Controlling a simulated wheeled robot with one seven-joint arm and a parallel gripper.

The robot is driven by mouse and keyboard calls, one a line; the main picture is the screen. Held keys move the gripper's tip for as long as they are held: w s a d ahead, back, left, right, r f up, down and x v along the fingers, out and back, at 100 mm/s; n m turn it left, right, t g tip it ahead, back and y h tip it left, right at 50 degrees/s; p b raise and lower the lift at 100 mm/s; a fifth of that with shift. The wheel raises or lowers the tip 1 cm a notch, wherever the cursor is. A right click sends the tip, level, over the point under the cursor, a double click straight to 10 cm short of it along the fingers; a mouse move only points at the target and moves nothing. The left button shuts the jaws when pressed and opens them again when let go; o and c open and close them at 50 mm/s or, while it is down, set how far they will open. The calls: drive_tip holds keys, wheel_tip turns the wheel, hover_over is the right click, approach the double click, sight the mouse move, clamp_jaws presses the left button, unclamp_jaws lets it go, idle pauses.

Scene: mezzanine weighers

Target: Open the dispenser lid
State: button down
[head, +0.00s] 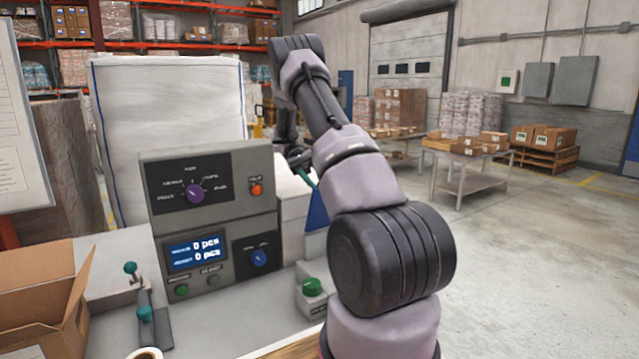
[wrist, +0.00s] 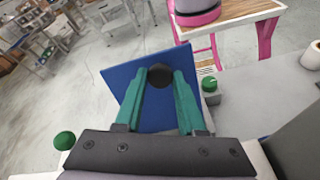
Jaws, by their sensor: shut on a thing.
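The dispenser lid is a flat blue panel (wrist: 122,80) with a round black knob (wrist: 160,72), seen in the wrist view. My gripper (wrist: 164,80) has two teal fingers, one on each side of the knob, shut on it. The lid stands at a slant in that view; I cannot tell its exact angle. In the head view a strip of blue (head: 317,213) shows beside a white housing (head: 294,208), just below my gripper (head: 307,180). My arm hides much of that area.
A grey control panel (head: 208,235) with knobs and a display stands left of the blue strip. A green button on a box (head: 312,288) is close to my arm. A cardboard box (head: 45,310) is at lower left. Open floor (head: 540,270) lies to the right.

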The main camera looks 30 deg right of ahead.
idle(0.4)
drive_tip(key=c, duration=0.5)
unclamp_jaws()
